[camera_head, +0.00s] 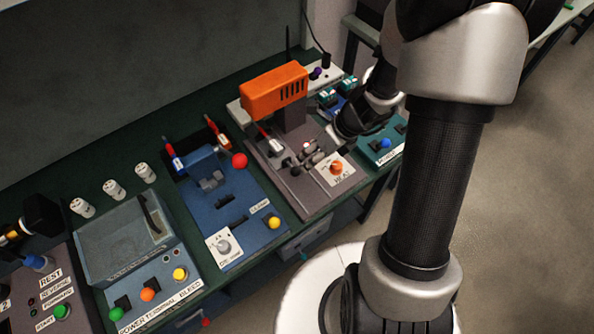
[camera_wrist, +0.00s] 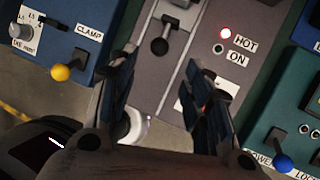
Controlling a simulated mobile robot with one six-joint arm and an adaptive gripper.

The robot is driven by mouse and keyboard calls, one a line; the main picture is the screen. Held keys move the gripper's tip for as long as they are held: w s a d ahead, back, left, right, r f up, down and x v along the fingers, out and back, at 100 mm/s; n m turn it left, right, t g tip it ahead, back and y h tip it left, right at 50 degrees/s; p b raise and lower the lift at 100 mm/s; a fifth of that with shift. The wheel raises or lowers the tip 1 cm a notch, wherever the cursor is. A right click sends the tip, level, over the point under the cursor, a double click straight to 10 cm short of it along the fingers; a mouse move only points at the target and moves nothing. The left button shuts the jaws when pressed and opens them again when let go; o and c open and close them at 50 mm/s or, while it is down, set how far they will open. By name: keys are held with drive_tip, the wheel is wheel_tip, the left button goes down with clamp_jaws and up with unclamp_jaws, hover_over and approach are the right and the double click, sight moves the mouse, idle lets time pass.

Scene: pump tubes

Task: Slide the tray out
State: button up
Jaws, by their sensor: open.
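The grey heat station (camera_head: 285,160) with an orange top (camera_head: 275,91) stands on the bench. In the wrist view, a light grey sliding part (camera_wrist: 172,22), which looks like the tray, runs along a channel in the station. It carries a black knob (camera_wrist: 160,46). My gripper (camera_wrist: 158,66) is open and empty over the station. Its two fingertips straddle the line of the knob, which shows between and just beyond them. I cannot tell the height gap or any contact. In the head view the fingers are not clearly distinguishable near the station.
The blue clamp station (camera_head: 225,195) with a yellow knob (camera_wrist: 61,72) is on the left. A green station (camera_head: 382,150) with a blue knob (camera_wrist: 284,164) is on the right. Open floor lies right of the bench.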

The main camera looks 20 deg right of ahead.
sight(297, 169)
drive_tip(key=b+x, duration=0.4)
drive_tip(key=x, duration=0.6)
drive_tip(key=shift+b, duration=0.35)
clamp_jaws()
